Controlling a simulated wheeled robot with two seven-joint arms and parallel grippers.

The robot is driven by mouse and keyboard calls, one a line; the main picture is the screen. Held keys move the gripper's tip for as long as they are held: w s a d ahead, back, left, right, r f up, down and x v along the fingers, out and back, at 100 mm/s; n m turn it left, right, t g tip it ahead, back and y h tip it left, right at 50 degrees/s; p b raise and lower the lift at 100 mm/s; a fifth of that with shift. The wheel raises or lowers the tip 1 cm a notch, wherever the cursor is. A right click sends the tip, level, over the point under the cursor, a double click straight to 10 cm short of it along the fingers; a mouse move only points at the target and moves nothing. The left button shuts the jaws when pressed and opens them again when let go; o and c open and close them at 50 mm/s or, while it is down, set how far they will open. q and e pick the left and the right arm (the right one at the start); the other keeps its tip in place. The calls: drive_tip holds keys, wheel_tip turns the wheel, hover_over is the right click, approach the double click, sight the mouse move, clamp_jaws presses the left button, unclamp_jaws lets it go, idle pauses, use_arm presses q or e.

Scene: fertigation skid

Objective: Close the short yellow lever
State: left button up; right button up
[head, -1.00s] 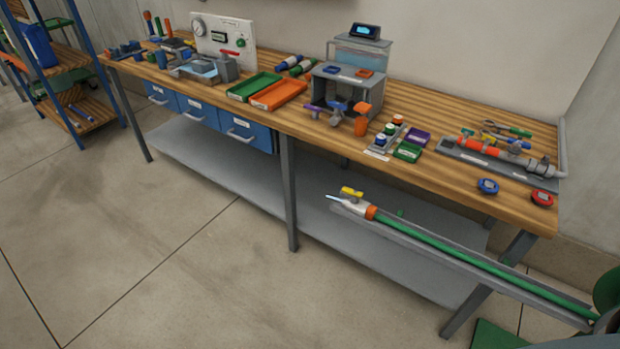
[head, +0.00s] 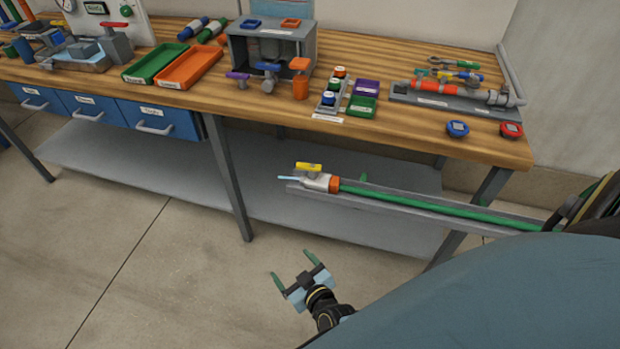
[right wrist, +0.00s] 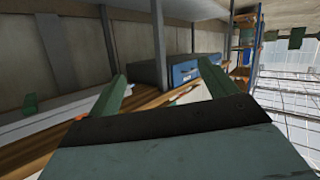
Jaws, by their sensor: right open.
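A short yellow lever (head: 308,167) sits on top of a grey valve (head: 316,181) at the left end of a green pipe, in front of the bench. The lever lies roughly along the pipe. A thin pale-blue streak comes out of the valve's free end. My right gripper (head: 290,262) is open and empty, below and nearer than the valve, over the floor and apart from it. In the right wrist view its two green fingers (right wrist: 162,72) are spread with nothing between them. The lever is not made out in that view. My left gripper is not in view.
The green pipe (head: 440,212) lies in a grey channel running right. Behind it are the wooden bench (head: 400,128), a lower grey shelf (head: 270,195) and a bench leg (head: 229,180). An orange pipe assembly (head: 440,88) lies on the bench. The floor at left is clear.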

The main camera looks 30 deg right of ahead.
drive_tip(key=w+d+r+m+t+h+b, duration=0.35)
drive_tip(key=w+r+h, duration=0.3)
drive_tip(key=r, duration=0.25)
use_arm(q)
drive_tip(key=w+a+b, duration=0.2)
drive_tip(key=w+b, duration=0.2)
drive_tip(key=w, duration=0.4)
use_arm(e)
drive_tip(key=m+g+h, duration=0.5)
drive_tip(key=m+h, duration=0.1)
drive_tip(key=m, duration=0.1)
approach(308, 168)
drive_tip(key=shift+t, duration=0.25)
drive_tip(key=b+x, duration=0.1)
drive_tip(key=x, duration=0.2)
drive_tip(key=b+x, duration=0.1)
drive_tip(key=x, duration=0.2)
drive_tip(key=b+x, duration=0.1)
drive_tip(key=x, duration=0.2)
drive_tip(key=shift+d+f+b, duration=0.2)
drive_tip(key=shift+f+b, duration=0.05)
drive_tip(key=shift+b, duration=0.15)
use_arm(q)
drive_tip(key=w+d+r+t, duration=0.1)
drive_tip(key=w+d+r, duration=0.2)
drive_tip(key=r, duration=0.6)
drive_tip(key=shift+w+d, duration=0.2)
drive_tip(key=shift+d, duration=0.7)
use_arm(e)
drive_tip(key=shift+x, duration=0.85)
